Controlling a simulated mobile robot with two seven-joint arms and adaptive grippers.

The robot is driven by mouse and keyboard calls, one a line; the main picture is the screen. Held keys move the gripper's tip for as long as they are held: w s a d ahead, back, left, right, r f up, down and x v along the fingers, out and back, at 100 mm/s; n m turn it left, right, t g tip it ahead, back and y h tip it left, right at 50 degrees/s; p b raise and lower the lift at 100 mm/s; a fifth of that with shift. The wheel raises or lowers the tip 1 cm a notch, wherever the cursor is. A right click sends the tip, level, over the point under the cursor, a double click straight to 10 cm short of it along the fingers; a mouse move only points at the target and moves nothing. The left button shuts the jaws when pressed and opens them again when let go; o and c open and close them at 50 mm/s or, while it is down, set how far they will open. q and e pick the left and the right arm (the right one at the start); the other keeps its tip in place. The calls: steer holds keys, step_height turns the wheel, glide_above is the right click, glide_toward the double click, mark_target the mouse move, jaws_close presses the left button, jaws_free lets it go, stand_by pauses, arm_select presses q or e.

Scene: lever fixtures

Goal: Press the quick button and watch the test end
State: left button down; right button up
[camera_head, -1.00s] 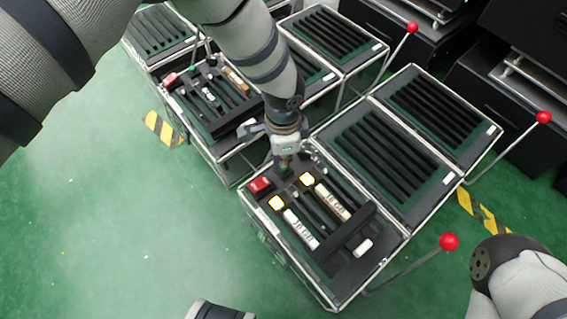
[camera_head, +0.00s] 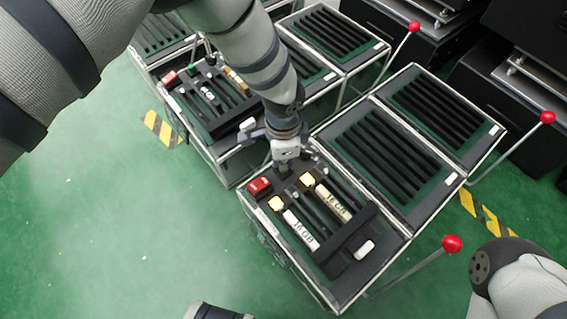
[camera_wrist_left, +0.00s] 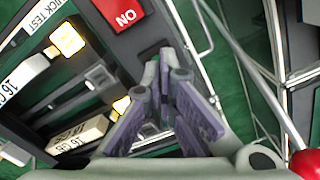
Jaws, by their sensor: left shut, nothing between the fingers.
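The near test fixture (camera_head: 340,300) is a dark box with a pale frame. Its top carries a red switch (camera_head: 259,186), marked ON in the wrist view (camera_wrist_left: 125,12), and two lit yellow lamps (camera_head: 275,203) beside memory sticks marked 16 GB (camera_head: 299,228). A "QUICK TEST" label (camera_wrist_left: 42,22) shows at the upper left of the wrist view. My left gripper (camera_head: 283,164) points down at the fixture's far left corner, right of the red switch, with fingers together and empty. Contact cannot be told.
A red-ball lever (camera_head: 452,243) sticks out at the fixture's right side; the ball shows in the wrist view (camera_wrist_left: 308,163). More levers (camera_head: 547,117) stand behind. A similar fixture (camera_head: 210,95) is at the upper left. Green floor (camera_head: 90,230) is open at left.

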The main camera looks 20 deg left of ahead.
arm_select(q)
step_height(320, 180, up, 8)
steer(key=p, duration=0.5)
arm_select(e)
steer(key=shift+t, duration=0.3)
steer(key=shift+w+r, duration=0.2)
steer(key=shift+r, duration=2)
